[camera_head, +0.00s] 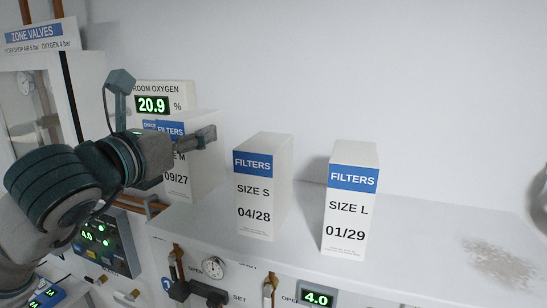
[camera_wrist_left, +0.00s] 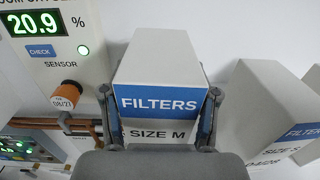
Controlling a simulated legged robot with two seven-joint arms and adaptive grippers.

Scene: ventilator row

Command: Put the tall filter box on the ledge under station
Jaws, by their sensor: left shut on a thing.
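Three white filter boxes with blue FILTERS bands show in the head view. The size M box (camera_head: 203,175), dated 09/27, is at the left end of the white ledge (camera_head: 420,240). My left gripper (camera_head: 190,140) is shut on it, and its arm covers part of the front. In the left wrist view the two fingers clasp the sides of the size M box (camera_wrist_left: 158,60). I cannot tell whether its base touches the ledge. The size S box (camera_head: 262,190), dated 04/28, and the size L box (camera_head: 350,200), dated 01/29, stand upright on the ledge. My right gripper is not in view.
A room oxygen panel (camera_head: 172,90) reading 20.9 is on the wall behind the size M box. A gauge (camera_head: 213,267) and a display (camera_head: 317,298) reading 4.0 are on the front below the ledge. The ledge right of size L is clear, with a brownish stain (camera_head: 500,262).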

